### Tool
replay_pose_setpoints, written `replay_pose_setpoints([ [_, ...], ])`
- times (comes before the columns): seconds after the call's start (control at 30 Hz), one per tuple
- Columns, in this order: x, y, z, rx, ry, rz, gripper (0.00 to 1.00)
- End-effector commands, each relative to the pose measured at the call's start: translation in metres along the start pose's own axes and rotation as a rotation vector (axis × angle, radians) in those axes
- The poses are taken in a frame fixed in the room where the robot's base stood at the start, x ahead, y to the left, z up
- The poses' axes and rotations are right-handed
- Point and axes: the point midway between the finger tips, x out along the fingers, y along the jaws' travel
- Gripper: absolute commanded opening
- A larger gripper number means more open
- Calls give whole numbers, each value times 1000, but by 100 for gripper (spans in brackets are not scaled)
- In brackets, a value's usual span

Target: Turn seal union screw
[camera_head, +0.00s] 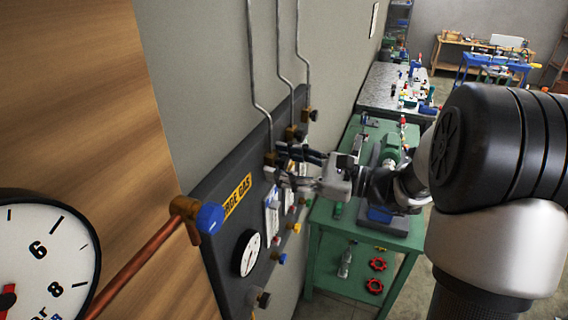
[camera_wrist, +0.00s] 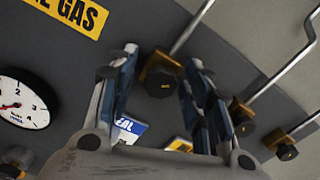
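My gripper (camera_wrist: 162,60) is open, with one finger on each side of a brass union with a dark hexagonal screw (camera_wrist: 160,80) in the wrist view. I see no clear contact between the fingers and the screw. A metal pipe rises from this union. A partly hidden blue-and-white label ending in "EAL" (camera_wrist: 130,127) shows between the fingers. In the head view my gripper (camera_head: 283,163) is at the dark panel, beside the leftmost brass union (camera_head: 270,158), and partly covers that area.
Two similar unions (camera_wrist: 240,118) (camera_wrist: 282,146) sit to the right on the dark panel (camera_wrist: 200,25). A gauge (camera_wrist: 22,100) and a yellow gas sign (camera_wrist: 75,12) are to the left. A green workbench (camera_head: 340,235) stands behind my arm. A copper pipe (camera_head: 140,267) crosses the near left.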

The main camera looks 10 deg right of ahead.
Motion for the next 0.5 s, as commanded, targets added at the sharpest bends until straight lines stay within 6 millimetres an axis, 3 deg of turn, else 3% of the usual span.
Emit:
replay_pose_setpoints([
  [0.5, 0, 0, 0, 0, 0, 0, 8],
])
